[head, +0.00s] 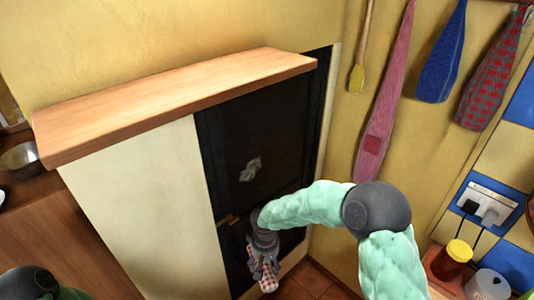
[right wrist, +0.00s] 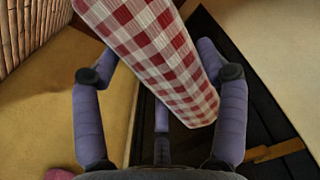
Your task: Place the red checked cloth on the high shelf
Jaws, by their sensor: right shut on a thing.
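The red and white checked cloth (head: 269,285) is in my right gripper (head: 263,258), low in front of the dark door. In the right wrist view the cloth (right wrist: 160,52) fills the space between the fingers (right wrist: 160,85), and its upper end runs out of the picture. The gripper is shut on it. The high shelf (head: 180,95) is a wooden board on the wall, with its visible top bare. The gripper and cloth are well below the shelf, near its right end. My left gripper is out of view; only part of that arm shows at the lower left.
A dark door (head: 250,130) stands beneath and right of the shelf, beside a pale panel (head: 150,210). Several cloths, including a red-blue checked one (head: 492,85), hang on the right wall. A jar (head: 453,260) stands at lower right, a metal bowl (head: 22,160) at far left.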

